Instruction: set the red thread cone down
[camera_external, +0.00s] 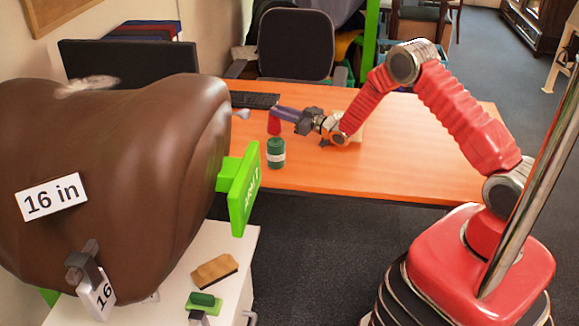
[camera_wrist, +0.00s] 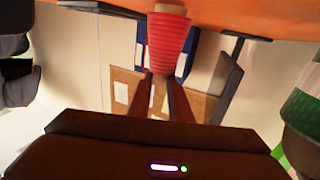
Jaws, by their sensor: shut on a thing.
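The red thread cone (camera_external: 274,123) hangs or stands upright under my fingertips at the desk's left part, beside the green thread spool (camera_external: 276,153). My gripper (camera_external: 276,111) is shut on the cone's narrow top end.
The orange desk (camera_external: 400,165) has free room to the right and in front. A keyboard (camera_external: 254,100) lies behind the cone. An office chair (camera_external: 296,45) is behind the desk.

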